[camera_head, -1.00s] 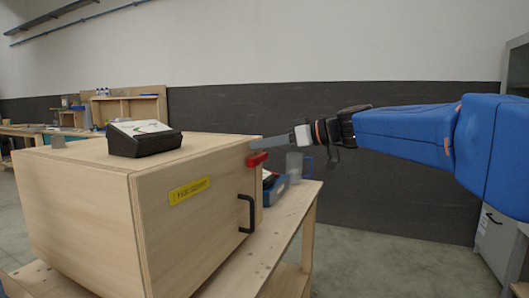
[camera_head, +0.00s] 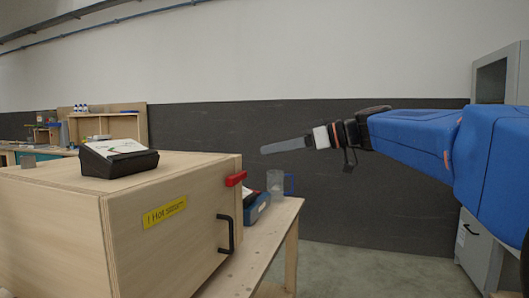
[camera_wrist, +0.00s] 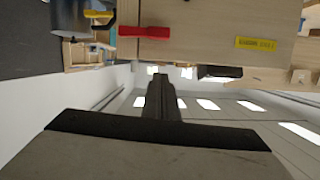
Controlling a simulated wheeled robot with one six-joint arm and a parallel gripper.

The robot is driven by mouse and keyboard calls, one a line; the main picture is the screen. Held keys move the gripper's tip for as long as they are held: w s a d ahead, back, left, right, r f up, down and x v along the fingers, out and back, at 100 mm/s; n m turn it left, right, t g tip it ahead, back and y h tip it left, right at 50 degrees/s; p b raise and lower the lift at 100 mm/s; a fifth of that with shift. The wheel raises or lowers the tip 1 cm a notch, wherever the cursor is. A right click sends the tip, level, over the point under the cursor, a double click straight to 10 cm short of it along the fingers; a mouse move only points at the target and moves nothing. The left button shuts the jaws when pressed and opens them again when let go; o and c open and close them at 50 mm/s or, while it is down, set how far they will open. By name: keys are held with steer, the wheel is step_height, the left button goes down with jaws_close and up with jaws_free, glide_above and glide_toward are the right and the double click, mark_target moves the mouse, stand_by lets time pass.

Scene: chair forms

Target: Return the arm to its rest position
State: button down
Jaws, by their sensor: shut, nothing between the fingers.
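My arm reaches in from the right in the head view, in a blue cover. My gripper (camera_head: 287,145) is at its end, with its long grey fingers together and nothing between them. It points left and hangs in free air, above and to the right of the wooden box's red latch (camera_head: 236,179). The wrist view shows the shut dark fingers (camera_wrist: 161,92) from behind, clear of the box.
A wooden box (camera_head: 62,229) with a black handle (camera_head: 226,234) and yellow label stands on a wooden bench (camera_head: 270,240). A black device (camera_head: 118,160) sits on top. A clear mug (camera_head: 276,183) and blue tray (camera_head: 257,207) are behind. A grey cabinet (camera_head: 483,245) stands right.

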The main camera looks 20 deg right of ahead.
steer(key=shift+s+d, duration=0.15)
steer(key=shift+d, duration=0.05)
stand_by(0.4)
steer(key=s+a+f+m+g+h, duration=0.1)
steer(key=s+f+m+h, duration=0.1)
steer(key=s+f, duration=0.45)
steer(key=s+a+f+m+g+h, duration=0.1)
steer(key=s+f+m+h, duration=0.15)
steer(key=f, duration=0.65)
steer(key=s+f+m+g+h, duration=0.1)
steer(key=s+f+m+h, duration=0.1)
steer(key=s+f, duration=0.45)
steer(key=s+d+f+m+h, duration=0.1)
steer(key=s+d+f+h, duration=0.1)
steer(key=f, duration=0.4)
steer(key=s+d+f+m+h, duration=0.1)
steer(key=s+d+f+h, duration=0.1)
steer(key=s+f, duration=0.3)
steer(key=s+d+f+m+g+h, duration=0.1)
steer(key=s+d+f+h, duration=0.1)
steer(key=f, duration=0.5)
steer(key=shift+s+d+f, duration=0.25)
steer(key=shift+s+d, duration=0.5)
steer(key=shift+s, duration=0.25)
